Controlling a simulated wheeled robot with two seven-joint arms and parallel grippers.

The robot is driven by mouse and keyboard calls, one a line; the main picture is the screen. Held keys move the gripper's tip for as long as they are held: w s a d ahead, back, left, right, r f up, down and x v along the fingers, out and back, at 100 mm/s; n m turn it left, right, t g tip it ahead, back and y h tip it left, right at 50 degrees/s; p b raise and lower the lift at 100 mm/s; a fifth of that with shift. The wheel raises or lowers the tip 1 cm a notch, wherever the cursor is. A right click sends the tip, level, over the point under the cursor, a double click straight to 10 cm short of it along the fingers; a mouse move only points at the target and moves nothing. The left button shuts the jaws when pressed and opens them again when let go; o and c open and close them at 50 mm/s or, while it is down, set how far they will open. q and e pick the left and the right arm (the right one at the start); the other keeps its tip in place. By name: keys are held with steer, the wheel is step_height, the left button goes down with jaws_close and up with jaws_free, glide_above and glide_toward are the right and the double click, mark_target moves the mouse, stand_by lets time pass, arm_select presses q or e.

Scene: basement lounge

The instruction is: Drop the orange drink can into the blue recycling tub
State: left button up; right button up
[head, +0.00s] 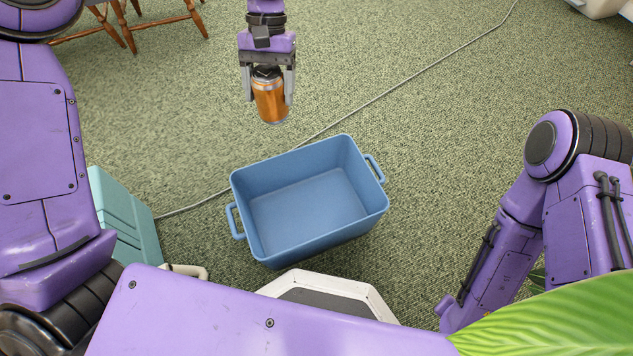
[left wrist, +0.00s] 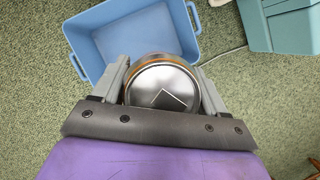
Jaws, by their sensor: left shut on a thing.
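The orange drink can (head: 270,101) is held upright between the fingers of my left gripper (head: 268,88), above the carpet and beyond the tub in the head view. In the left wrist view the can (left wrist: 162,84) shows its silver end between the two grey fingers (left wrist: 160,90). The blue recycling tub (head: 249,210) stands on the carpet, open at the top and empty inside, with a handle at each end. In the left wrist view the tub (left wrist: 90,62) lies just past the can, partly hidden by it. My right gripper is not in view.
A teal box (head: 125,222) stands left of the tub; it also shows in the left wrist view (left wrist: 285,30). A thin grey cable (head: 400,83) crosses the carpet behind the tub. Wooden chair legs (head: 128,28) are at top left. A green leaf (head: 560,318) covers the lower right.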

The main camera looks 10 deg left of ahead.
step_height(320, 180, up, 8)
steer(key=p, duration=0.8)
arm_select(q)
steer(key=s+d+f+n+t+h+b, duration=0.2)
steer(key=f+n, duration=0.5)
steer(key=f, duration=0.5)
steer(key=s+d+f+n+t+h+b, duration=0.1)
steer(key=d+f+n+b, duration=0.3)
steer(key=f, duration=0.8)
steer(key=s+n+h+b, duration=0.1)
steer(key=n+b, duration=0.1)
steer(key=n, duration=0.2)
steer(key=shift+s+f+t, duration=0.2)
steer(key=shift+f+t, duration=0.15)
steer(key=shift+t, duration=0.05)
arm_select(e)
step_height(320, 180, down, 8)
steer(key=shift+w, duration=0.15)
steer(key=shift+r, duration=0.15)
arm_select(q)
steer(key=o, duration=1.1)
steer(key=shift+c, duration=0.2)
steer(key=p+v, duration=0.4)
steer(key=v, duration=0.6)
steer(key=shift+r+p, duration=0.35)
steer(key=shift+p, duration=0.05)
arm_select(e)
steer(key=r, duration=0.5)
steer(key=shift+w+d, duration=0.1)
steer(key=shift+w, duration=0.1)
